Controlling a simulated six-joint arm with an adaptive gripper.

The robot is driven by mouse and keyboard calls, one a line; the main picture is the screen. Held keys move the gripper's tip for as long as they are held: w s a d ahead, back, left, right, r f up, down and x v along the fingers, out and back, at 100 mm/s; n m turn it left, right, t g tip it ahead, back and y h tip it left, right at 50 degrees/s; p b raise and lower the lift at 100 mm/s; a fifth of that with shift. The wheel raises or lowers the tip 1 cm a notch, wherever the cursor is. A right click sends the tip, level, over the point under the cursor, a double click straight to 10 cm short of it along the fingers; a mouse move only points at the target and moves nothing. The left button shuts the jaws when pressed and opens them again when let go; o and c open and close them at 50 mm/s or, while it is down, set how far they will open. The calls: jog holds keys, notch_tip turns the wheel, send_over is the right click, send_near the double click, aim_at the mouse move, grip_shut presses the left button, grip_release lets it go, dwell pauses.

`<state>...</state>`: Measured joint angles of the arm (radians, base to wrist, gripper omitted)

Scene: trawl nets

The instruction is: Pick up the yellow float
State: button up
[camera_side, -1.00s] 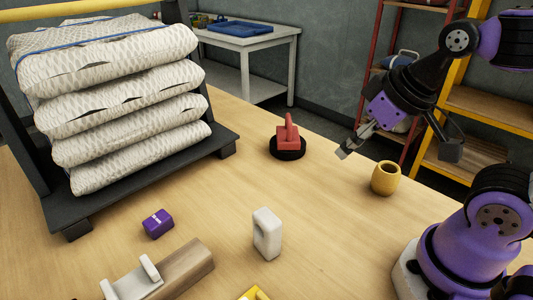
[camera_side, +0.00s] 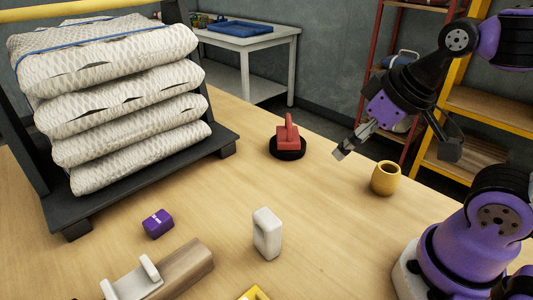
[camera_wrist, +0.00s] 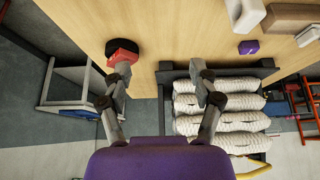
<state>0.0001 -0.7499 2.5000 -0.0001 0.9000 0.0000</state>
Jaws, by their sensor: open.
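The yellow float (camera_side: 385,180) is a small rounded barrel with a dark hole in its top. It stands upright on the wooden table, right of centre in the side view, near the table's far right edge. It does not show in the wrist view. My gripper (camera_side: 397,152) is open, with its fingers wide apart above the float and nothing between them. The fingers also show in the wrist view (camera_wrist: 160,84), spread and empty over the table's edge.
A red-handled tool on a black round base (camera_side: 287,142) stands left of the float. A white block (camera_side: 267,233), a purple box (camera_side: 158,223) and a wooden block (camera_side: 188,268) are nearer the camera. Stacked nets (camera_side: 120,110) fill the left rack. Bare table surrounds the float.

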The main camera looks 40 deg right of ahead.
dwell(0.4)
jog(key=m+g, duration=0.4)
jog(key=m, duration=2.9)
send_over(391, 168)
jog(key=f, duration=0.5)
jog(key=shift+w+f, duration=0.2)
jog(key=shift+f, duration=0.15)
jog(key=shift+s+d+f+m, duration=0.1)
jog(key=shift+d+f+m, duration=0.1)
jog(key=shift+f+m, duration=0.1)
jog(key=f, duration=0.4)
jog(key=shift+w+f, duration=0.2)
jog(key=shift+f, duration=0.05)
jog(key=f, duration=0.4)
jog(key=shift+s+a+f, duration=0.2)
jog(key=shift+f, duration=0.05)
jog(key=shift+w+f, duration=0.1)
jog(key=shift+f, duration=0.4)
jog(key=c, duration=1.1)
